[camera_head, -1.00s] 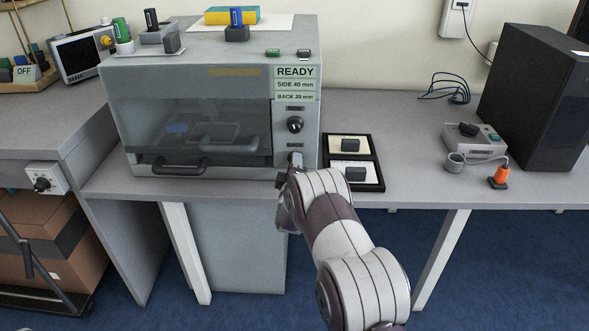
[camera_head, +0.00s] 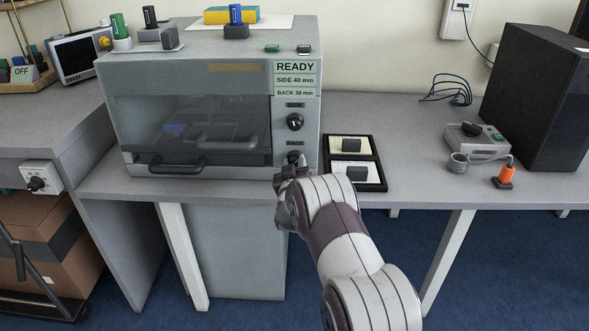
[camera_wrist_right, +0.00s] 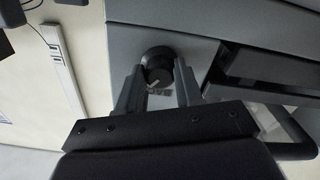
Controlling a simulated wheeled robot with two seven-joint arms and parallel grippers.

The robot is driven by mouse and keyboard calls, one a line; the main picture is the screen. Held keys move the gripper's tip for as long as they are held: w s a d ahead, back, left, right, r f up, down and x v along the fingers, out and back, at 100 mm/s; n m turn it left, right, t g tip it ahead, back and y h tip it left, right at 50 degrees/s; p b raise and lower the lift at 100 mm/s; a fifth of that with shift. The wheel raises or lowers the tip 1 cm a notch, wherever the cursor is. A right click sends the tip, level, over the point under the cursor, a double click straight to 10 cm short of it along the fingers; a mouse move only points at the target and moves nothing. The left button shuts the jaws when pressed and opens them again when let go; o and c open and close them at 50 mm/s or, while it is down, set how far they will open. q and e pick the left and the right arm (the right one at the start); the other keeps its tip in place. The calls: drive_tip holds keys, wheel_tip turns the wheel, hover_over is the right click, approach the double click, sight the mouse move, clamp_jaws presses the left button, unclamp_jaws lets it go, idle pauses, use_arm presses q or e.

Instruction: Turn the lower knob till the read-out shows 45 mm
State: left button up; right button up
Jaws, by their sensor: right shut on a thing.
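The test box (camera_head: 190,85) stands on the table with its read-out (camera_head: 296,79) showing READY, SIDE 40 mm and BACK 30 mm. The upper knob (camera_head: 295,122), under a SIDE label, is black and free. The lower knob (camera_head: 294,157), under a BACK label, is partly hidden by my right gripper (camera_head: 291,170). In the right wrist view the lower knob (camera_wrist_right: 157,62) is a black round knob between the two fingers of my right gripper (camera_wrist_right: 158,85), which is shut on it. My left gripper is not in view.
A black tray (camera_head: 371,186) with two small dark blocks lies right of the box. The box's front handle (camera_head: 178,170) is left of the knobs. A grey device (camera_head: 475,140), an orange plug (camera_head: 505,176) and a black cabinet (camera_head: 535,95) stand farther right.

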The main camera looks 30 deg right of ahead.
drive_tip(key=m+b, duration=0.1)
drive_tip(key=m, duration=0.1)
drive_tip(key=m+b, duration=0.2)
drive_tip(key=m, duration=0.1)
drive_tip(key=shift+f+m, duration=0.25)
drive_tip(key=shift+m, duration=0.05)
drive_tip(key=m+b, duration=0.3)
drive_tip(key=m, duration=0.1)
drive_tip(key=m+b, duration=0.3)
drive_tip(key=m, duration=0.2)
drive_tip(key=shift+f+b, duration=0.15)
drive_tip(key=shift+b, duration=0.25)
drive_tip(key=m+b, duration=0.3)
drive_tip(key=m, duration=0.1)
drive_tip(key=shift+b, duration=0.3)
drive_tip(key=shift+r+m+b, duration=0.2)
drive_tip(key=shift+m+b, duration=0.15)
drive_tip(key=shift+m, duration=0.05)
drive_tip(key=o, duration=1)
drive_tip(key=shift+r, duration=0.15)
drive_tip(key=shift+o, duration=0.2)
drive_tip(key=shift+s, duration=0.1)
